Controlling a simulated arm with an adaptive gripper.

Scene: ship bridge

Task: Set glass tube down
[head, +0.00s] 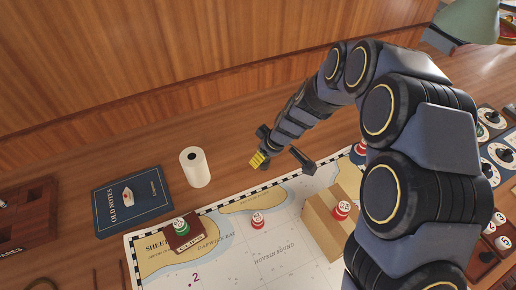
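I cannot make out a glass tube in the head view. My gripper (284,161) hangs over the back edge of the chart, near its upper middle. Its two dark fingers are spread apart, with a yellow ribbed pad showing on the left one. No object shows between them. A white cylinder with a dark hole in its top (196,170) stands upright on the wooden desk, left of my gripper and apart from it.
A chart (235,262) covers the front middle. On it are a cardboard-coloured block (322,232) with a red-white piece (341,210), another red-white piece (257,220) and a brown block (193,241) with a green piece (181,227). A blue book (133,207) lies left. Dials stand right.

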